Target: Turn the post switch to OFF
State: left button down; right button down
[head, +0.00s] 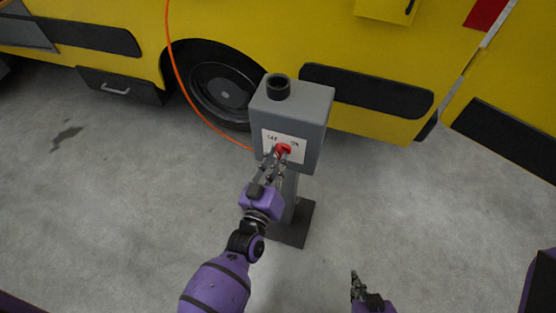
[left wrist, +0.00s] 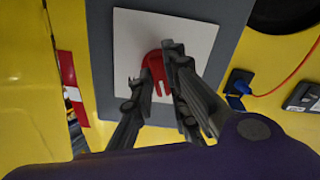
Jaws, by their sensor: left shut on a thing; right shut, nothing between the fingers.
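The post switch is a grey box (head: 308,112) on a short post with a dark base plate (head: 291,234). Its front has a white label plate (head: 268,146) with OFF at the left and ON at the right. A red switch knob (head: 284,149) sits on that plate; it also shows in the left wrist view (left wrist: 155,62). My left gripper (head: 276,156) is shut on the red knob, and its fingers hide part of it. In the left wrist view my left gripper (left wrist: 158,78) has its fingers at the knob. My right gripper (head: 355,280) is shut and empty, low over the floor.
A yellow vehicle (head: 350,40) with a dark wheel (head: 222,95) stands behind the box. An orange cable (head: 187,98) runs down to the box's left side. A black cylinder (head: 278,86) is on the box top. The concrete floor (head: 120,190) around the post is clear.

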pick_arm(q)
jog(key=n, duration=0.2)
jog(key=shift+s+f+n, duration=0.1)
jog(key=shift+f+n, duration=0.05)
jog(key=shift+n, duration=0.15)
jog(key=shift+n+b, duration=0.35)
jog(key=shift+n, duration=0.65)
pick_arm(e)
jog(key=shift+f, duration=0.45)
jog(key=shift+s+f, duration=0.1)
jog(key=shift+s, duration=0.2)
pick_arm(q)
jog(key=c, duration=1.7)
grip_release()
jog(key=shift+s+a, duration=0.1)
jog(key=shift+s, duration=0.05)
jog(key=v, duration=1.1)
jog(key=shift+s+a, duration=0.1)
jog(key=shift+s, duration=0.2)
pick_arm(e)
jog(key=shift+w, duration=0.1)
